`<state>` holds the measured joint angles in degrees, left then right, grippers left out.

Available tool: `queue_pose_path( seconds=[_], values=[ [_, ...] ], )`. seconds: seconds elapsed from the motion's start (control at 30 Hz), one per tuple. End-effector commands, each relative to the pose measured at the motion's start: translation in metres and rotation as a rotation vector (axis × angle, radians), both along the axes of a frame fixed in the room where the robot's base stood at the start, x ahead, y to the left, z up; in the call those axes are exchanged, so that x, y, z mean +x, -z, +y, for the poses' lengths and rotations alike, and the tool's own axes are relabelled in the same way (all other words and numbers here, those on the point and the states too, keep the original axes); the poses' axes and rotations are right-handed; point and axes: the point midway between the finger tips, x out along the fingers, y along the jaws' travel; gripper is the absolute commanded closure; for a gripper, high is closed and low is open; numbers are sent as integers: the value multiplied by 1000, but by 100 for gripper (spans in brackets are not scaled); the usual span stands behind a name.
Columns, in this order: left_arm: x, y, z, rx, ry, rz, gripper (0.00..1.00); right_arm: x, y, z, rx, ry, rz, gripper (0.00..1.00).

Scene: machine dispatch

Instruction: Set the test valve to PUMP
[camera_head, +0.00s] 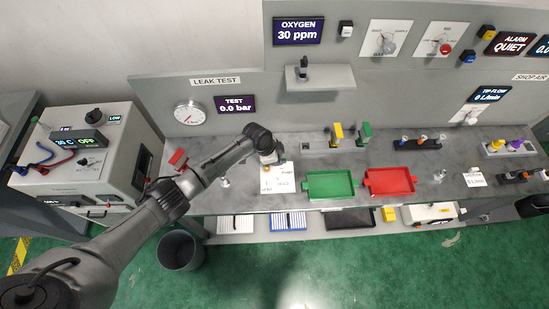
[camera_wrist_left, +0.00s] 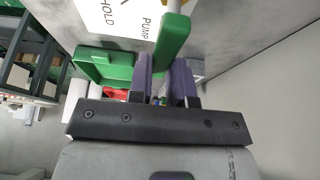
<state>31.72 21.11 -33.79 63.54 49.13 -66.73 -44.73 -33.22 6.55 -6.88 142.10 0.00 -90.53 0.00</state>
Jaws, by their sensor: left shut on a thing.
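The test valve's label card (camera_head: 280,182) lies on the bench left of the green tray, with PUMP and HOLD printed on it. It also shows at the top of the left wrist view (camera_wrist_left: 112,14). A green lever handle (camera_wrist_left: 173,36) lies beside the word PUMP there. My left gripper (camera_head: 270,157) is at the card's back edge. In the left wrist view its fingers (camera_wrist_left: 166,82) are shut on the green handle's near end. The valve body is mostly hidden by my gripper in the head view.
A green tray (camera_head: 331,197) and a red tray (camera_head: 414,191) stand right of the card. The TEST display (camera_head: 235,104) reads 0.0 bar, next to a round gauge (camera_head: 189,113). Yellow and green handled parts (camera_head: 338,132) stand behind the trays.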

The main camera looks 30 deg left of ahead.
Motion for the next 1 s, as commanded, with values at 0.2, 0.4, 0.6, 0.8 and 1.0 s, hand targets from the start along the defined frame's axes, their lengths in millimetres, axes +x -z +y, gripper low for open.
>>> queue_pose_path(
  seconds=[0.2, 0.4, 0.6, 0.8, 1.0],
  values=[
    [0, -1, 1, -1, -3, 1, 80, 0, 0, 0, 0, 0, 0, 57],
    [0, -1, 1, 0, -2, 1, 61, 0, 0, 0, -2, -2, 1, 57],
    [0, 0, 0, 0, -1, 0, 55, 0, 0, -2, -8, -5, 1, 57],
    [-1, -5, 3, 0, 0, -1, 55, 0, 0, -3, -11, -7, 0, 57],
    [-6, -32, 12, 1, 1, -4, 55, 0, -1, -3, -10, -6, 1, 57]
  ],
)
